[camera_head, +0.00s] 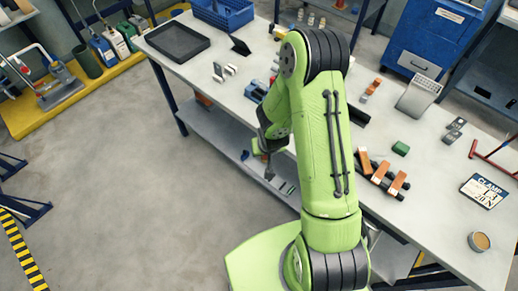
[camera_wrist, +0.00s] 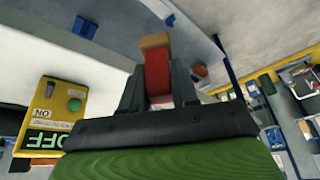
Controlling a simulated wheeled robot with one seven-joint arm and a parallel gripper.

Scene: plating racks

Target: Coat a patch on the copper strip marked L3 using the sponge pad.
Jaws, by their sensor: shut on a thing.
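My gripper (camera_wrist: 158,82) is shut on a red block with a tan end (camera_wrist: 155,41) in the wrist view; it looks like the sponge pad, but I cannot be sure. In the head view my gripper (camera_head: 268,168) hangs beside the table's front edge, left of my arm, and what it holds is too small to make out. Several copper strips (camera_head: 381,172) lie across dark bars on the table, right of my arm and apart from the gripper. Their markings are not legible, so I cannot tell which is L3.
A card reading CLAMP and 20 N (camera_head: 485,191) and a round tin with brown contents (camera_head: 480,241) are at the table's right. A green block (camera_head: 400,148) is behind the strips. A black tray (camera_head: 178,42) is far left. A yellow OFF box (camera_wrist: 50,118) shows in the wrist view.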

